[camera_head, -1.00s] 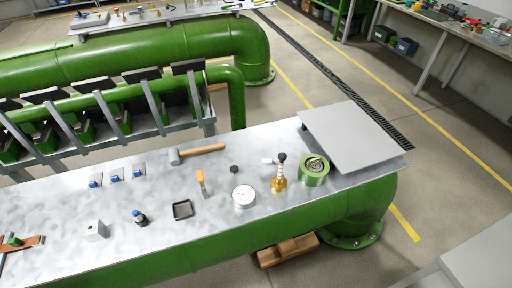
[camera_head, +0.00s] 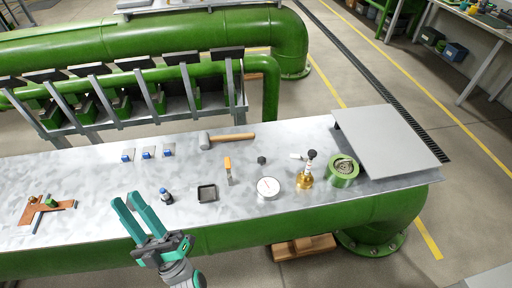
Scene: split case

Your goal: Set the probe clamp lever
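A brass fitting with a black knob (camera_head: 305,177) and a white side arm stands farther right. My gripper (camera_head: 126,201) has two teal fingers, parted and with nothing seen between them. It is over the front edge of the bench, left of the orange handle and apart from it. It covers the spot where a small grey block stood.
A green ring (camera_head: 342,171) and a raised grey plate (camera_head: 388,140) are at right. An orange-brown bracket (camera_head: 45,208) is at left.

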